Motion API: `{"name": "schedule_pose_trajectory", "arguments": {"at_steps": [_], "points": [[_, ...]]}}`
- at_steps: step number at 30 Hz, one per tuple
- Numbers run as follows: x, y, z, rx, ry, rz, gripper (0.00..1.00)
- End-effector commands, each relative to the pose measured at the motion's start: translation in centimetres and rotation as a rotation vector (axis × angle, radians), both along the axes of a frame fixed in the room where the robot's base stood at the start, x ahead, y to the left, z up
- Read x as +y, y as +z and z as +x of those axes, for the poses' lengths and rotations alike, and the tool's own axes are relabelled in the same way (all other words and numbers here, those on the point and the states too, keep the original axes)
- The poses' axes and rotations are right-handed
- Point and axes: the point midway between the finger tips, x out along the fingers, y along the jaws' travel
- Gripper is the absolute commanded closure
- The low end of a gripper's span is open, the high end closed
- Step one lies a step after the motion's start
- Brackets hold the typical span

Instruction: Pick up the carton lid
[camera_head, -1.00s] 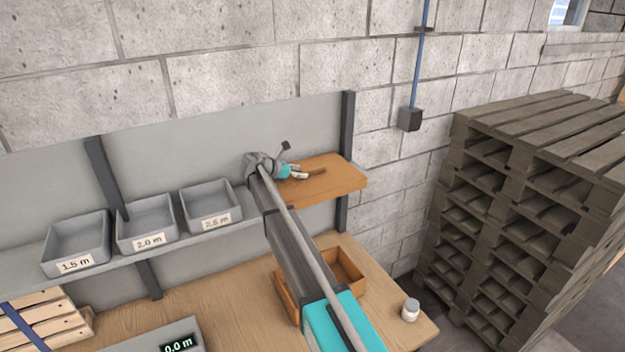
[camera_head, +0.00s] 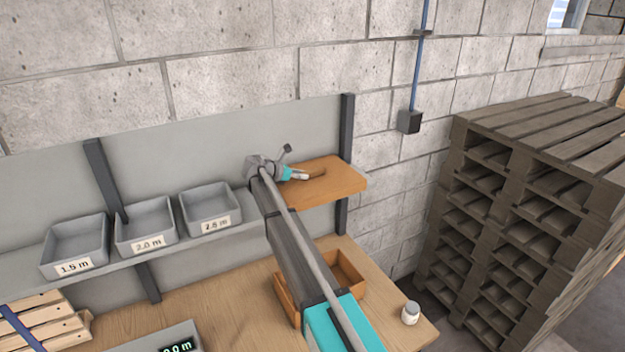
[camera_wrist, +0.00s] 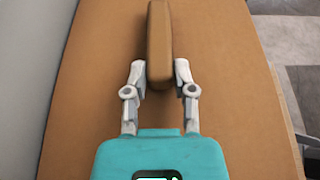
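The carton lid (camera_wrist: 159,45) is a narrow brown piece on the brown wooden shelf (camera_wrist: 95,75), seen end-on in the wrist view. It also shows on the shelf in the head view (camera_head: 318,173), partly covered by my gripper. My gripper (camera_wrist: 160,72) has one grey finger on each side of the lid's near end. In the head view my gripper (camera_head: 303,176) is low over the shelf. I cannot tell whether the lid touches the shelf.
Grey bins (camera_head: 210,208) with labels stand on a ledge to the left. An open wooden box (camera_head: 349,273) and a white jar (camera_head: 410,313) are on the workbench (camera_head: 235,300) below. Stacked pallets (camera_head: 540,210) stand at the right. A grey panel rises behind the shelf.

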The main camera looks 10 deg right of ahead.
Motion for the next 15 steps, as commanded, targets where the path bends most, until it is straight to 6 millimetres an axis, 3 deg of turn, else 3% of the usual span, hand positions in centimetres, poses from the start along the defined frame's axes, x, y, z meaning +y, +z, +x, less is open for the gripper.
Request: {"name": "schedule_pose_trajectory", "arguments": {"at_steps": [1, 3, 15], "points": [[0.02, -0.01, 0.01, 0.0, 0.0, 0.0, 0.91], [0.03, 0.0, 0.01, 0.0, 0.0, 0.0, 1.0], [0.07, 0.09, 0.01, 0.0, 0.001, 0.0, 1.0]]}}
